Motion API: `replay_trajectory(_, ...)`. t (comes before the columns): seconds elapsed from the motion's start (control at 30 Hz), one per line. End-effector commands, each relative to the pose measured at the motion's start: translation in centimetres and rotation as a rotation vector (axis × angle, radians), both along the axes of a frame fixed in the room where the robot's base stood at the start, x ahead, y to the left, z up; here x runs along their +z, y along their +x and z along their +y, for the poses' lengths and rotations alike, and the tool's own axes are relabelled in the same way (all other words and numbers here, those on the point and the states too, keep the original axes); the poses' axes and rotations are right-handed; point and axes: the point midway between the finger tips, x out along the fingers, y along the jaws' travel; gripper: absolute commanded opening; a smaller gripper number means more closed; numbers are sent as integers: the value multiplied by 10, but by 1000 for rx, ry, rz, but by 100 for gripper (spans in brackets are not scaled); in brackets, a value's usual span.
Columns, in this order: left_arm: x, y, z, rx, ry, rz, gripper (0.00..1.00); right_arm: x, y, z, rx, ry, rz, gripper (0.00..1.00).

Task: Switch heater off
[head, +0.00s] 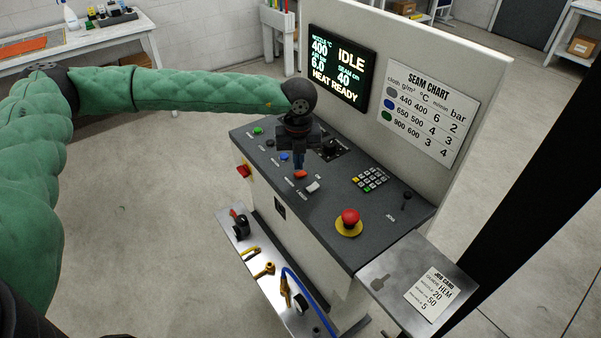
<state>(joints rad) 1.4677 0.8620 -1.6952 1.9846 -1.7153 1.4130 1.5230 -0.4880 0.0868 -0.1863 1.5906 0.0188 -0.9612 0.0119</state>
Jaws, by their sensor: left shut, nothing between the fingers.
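The control panel (270,157) of the welder has a dark sloped top with buttons and switches. My left gripper (299,165) points down over its middle, fingers shut and empty. The fingertips are at or just above a small orange-red switch (301,174); I cannot tell whether they touch it. A white rocker switch (313,186) sits just in front and to the right. The small labels beside these switches are too small to read surely. The display (341,66) reads IDLE, 400, 6.0, 40 and HEAT READY. My right gripper is not in view.
Green (258,131) and blue (284,157) buttons, a keypad (370,179), a red emergency stop (348,219) and a small joystick (406,196) share the panel. A seam chart (425,113) hangs behind. A tool shelf (262,262) lies below; a side plate holds a job card (433,292).

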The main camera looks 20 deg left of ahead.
Motion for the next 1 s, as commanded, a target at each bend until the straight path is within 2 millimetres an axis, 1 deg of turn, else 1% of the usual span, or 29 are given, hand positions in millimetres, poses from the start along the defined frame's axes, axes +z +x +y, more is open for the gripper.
replay_trajectory(1.0, -9, 0, 0, 0, 0, 0, 0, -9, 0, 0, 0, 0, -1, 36)
